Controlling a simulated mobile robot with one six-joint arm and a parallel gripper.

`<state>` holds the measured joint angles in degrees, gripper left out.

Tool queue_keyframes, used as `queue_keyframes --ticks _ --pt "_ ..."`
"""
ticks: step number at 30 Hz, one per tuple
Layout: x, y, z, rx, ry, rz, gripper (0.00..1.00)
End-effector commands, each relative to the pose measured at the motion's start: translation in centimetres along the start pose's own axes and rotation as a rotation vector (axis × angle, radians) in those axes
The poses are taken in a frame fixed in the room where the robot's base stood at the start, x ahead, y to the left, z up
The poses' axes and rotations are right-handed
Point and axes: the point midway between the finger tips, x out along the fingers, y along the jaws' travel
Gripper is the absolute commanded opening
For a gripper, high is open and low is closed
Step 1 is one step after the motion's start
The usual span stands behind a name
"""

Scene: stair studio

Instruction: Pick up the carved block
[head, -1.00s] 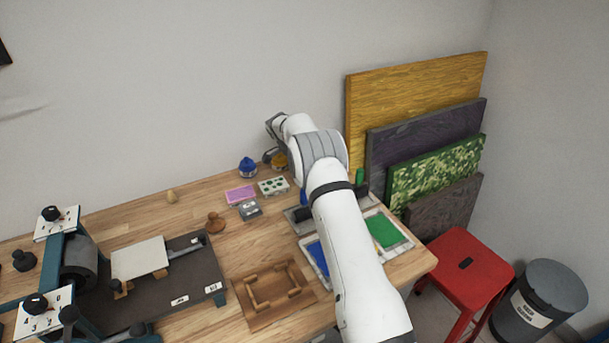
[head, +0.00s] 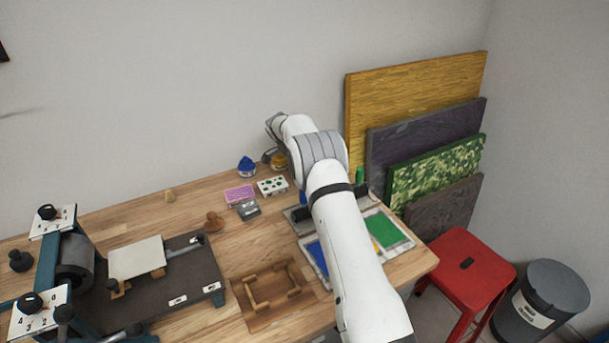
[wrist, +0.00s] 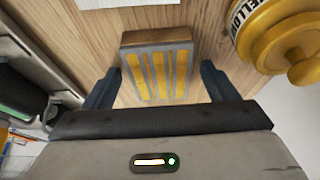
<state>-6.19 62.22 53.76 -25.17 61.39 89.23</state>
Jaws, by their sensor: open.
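In the wrist view a carved block (wrist: 158,74) with yellow raised stripes and a grey-brown side lies on the wooden bench. My gripper (wrist: 157,80) is open, with one dark finger on each side of the block. A gap shows between the block and each finger, and nothing is held. In the head view my arm hides this block, and my fingers cannot be made out. Other small blocks show there: a pink one (head: 239,195), a white one with green spots (head: 272,186) and a grey one (head: 248,210).
A yellow jar (wrist: 285,40) stands close to the right finger. A blue jar (head: 246,167) is at the back. Ink trays (head: 398,244) lie at the right and a wooden frame (head: 242,290) in front. A press (head: 75,262) is at the left.

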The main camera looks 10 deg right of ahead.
Motion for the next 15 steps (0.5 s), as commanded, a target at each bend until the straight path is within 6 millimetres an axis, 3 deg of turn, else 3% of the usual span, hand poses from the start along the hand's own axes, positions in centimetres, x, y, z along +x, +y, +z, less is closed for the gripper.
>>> queue_keyframes --ticks 2,15 --pt "-0.02 -0.01 0.01 0.0 0.0 0.0 0.79" --pt "-0.03 -0.03 0.1 -0.001 0.0 -0.001 0.43"
